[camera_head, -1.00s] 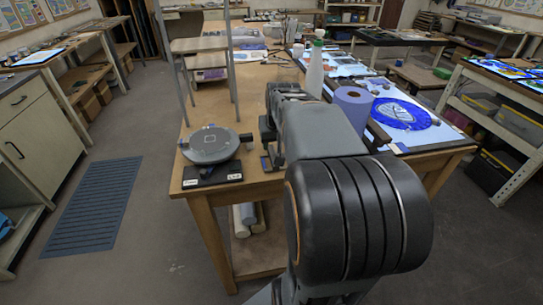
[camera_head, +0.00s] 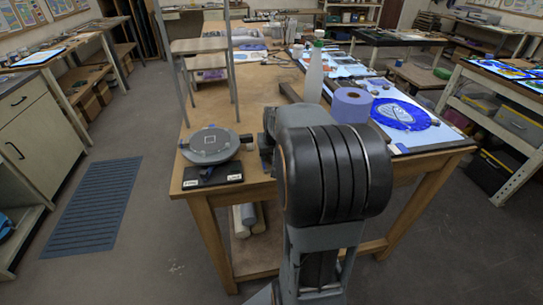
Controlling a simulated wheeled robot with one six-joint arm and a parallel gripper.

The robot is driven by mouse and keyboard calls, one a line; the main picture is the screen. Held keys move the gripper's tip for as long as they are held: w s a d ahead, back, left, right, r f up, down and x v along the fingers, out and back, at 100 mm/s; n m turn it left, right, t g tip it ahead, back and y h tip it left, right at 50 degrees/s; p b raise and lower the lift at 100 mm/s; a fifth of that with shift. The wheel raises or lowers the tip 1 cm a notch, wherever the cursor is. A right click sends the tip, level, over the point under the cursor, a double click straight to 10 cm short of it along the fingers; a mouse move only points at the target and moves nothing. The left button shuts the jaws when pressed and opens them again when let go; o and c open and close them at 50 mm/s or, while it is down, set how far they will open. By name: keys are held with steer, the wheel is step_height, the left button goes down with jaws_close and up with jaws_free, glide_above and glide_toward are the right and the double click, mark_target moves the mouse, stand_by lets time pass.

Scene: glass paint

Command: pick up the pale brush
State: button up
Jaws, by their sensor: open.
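I cannot make out the pale brush; it may be hidden behind my arm or too small to tell. My arm rises at the centre of the head view and covers the near right part of the wooden table (camera_head: 255,95). Only a small dark edge of my gripper (camera_head: 265,158) shows left of the arm, low near the table's front edge. Its jaws are mostly hidden, and I see nothing held in them.
A grey round turntable (camera_head: 214,145) stands at the near left corner, behind a black labelled pad (camera_head: 212,177). A white bottle (camera_head: 314,77) and a purple roll (camera_head: 351,105) stand right of my arm. A lit panel with blue glass (camera_head: 400,114) lies beyond.

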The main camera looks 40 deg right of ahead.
steer(key=shift+c, duration=0.3)
jaws_close()
steer(key=shift+r, duration=0.1)
